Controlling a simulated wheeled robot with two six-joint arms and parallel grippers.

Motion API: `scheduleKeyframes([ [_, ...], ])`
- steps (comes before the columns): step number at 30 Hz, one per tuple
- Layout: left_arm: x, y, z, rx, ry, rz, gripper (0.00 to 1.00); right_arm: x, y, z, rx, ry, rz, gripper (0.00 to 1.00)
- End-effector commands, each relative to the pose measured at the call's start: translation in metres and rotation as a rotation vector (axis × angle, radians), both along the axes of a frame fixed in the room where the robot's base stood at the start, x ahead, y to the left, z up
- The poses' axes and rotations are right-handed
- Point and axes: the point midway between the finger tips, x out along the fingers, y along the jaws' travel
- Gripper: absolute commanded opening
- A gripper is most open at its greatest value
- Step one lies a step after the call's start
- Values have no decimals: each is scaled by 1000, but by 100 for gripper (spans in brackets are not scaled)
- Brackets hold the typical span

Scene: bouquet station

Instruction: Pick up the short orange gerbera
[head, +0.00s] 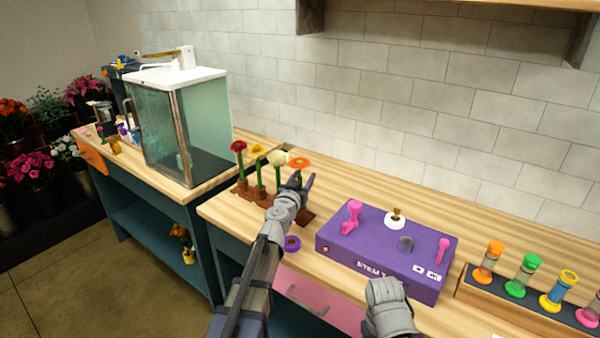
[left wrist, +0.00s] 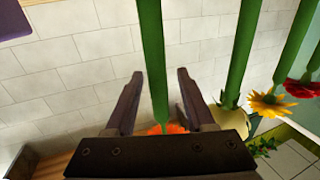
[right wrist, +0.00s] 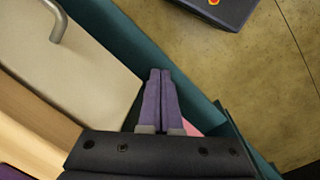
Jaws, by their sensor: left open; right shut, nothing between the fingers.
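The orange gerbera (head: 299,162) stands at the right end of a row of flowers in the head view, its lower stem hidden behind my left gripper (head: 303,181). In the left wrist view its orange head (left wrist: 168,128) shows low, partly hidden by the gripper body. Its green stem (left wrist: 152,50) runs between the two spread fingers of my left gripper (left wrist: 160,76), with a gap visible on each side. My right gripper (right wrist: 160,75) is shut and empty in the right wrist view, pointing down past the bench front.
Cream (head: 278,158), yellow (head: 257,149) and red (head: 238,146) flowers stand close beside the gerbera in the brown holder (head: 241,187). A purple stem machine (head: 370,250) sits to the right, then a rack of coloured tubes (head: 500,300). A glass cabinet (head: 180,125) stands left.

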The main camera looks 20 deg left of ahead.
Motion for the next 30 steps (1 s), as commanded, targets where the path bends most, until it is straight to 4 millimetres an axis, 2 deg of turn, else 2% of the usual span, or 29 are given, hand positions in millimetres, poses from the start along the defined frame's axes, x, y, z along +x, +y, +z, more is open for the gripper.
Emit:
scheduleKeyframes([
  [6,1,0,0,0,0,0,54,0,0,0,0,0,0,0],
  [21,1,0,0,0,0,0,0,0,0,0,0,0,0,0],
  [30,1,0,0,0,0,0,0,0,0,0,0,0,0,0],
])
